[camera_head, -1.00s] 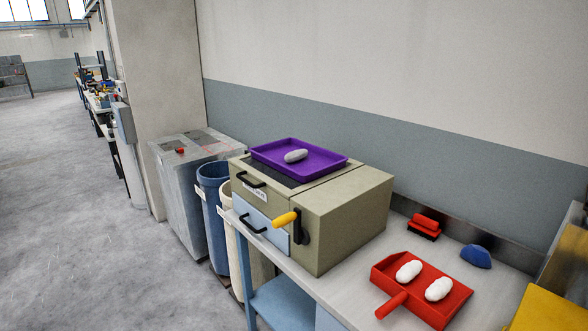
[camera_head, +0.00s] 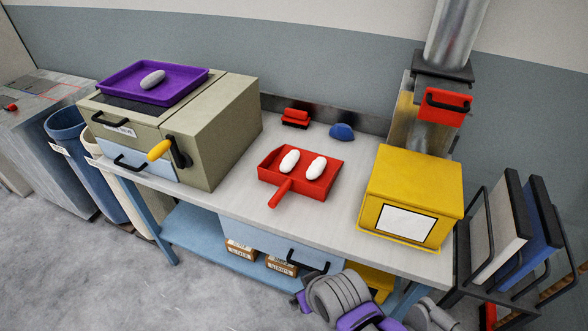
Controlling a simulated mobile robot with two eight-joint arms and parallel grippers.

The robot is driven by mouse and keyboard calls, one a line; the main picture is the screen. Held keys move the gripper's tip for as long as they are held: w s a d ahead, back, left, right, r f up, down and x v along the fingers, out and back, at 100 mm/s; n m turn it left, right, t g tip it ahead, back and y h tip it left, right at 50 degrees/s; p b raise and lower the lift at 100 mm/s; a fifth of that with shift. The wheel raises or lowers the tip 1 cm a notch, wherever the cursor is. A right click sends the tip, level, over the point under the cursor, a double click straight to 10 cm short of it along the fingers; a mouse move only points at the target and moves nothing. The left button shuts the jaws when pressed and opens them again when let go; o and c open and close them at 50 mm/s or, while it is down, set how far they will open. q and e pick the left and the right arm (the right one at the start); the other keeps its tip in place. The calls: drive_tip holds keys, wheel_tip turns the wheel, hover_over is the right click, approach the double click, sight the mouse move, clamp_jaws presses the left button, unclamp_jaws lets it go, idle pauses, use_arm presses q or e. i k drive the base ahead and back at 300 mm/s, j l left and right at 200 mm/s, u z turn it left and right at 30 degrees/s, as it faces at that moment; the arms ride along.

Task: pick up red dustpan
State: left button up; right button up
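The red dustpan (camera_head: 300,182) lies flat on the workbench, right of the beige box machine, with its handle pointing toward the front edge. Two white fluffy lumps (camera_head: 289,161) rest side by side in its pan. Grey and purple parts, apparently of my own arm, show at the bottom edge in front of the bench. Neither gripper's fingers can be made out in the view, and nothing touches the dustpan.
The workbench (camera_head: 240,193) also bears a red brush (camera_head: 296,117), a blue rounded object (camera_head: 342,132), a yellow box (camera_head: 412,190) and the beige machine (camera_head: 213,130) with a purple tray (camera_head: 118,80) on top. A rack with panels (camera_head: 497,225) stands at the right.

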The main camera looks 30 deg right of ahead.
sight(295, 181)
drive_tip(key=i+j, duration=0.1)
drive_tip(key=j, duration=0.8)
drive_tip(key=j+z, duration=0.15)
drive_tip(key=j, duration=0.75)
drive_tip(key=i+l+z, duration=0.2)
drive_tip(key=l, duration=0.15)
drive_tip(key=i+l+z, duration=0.25)
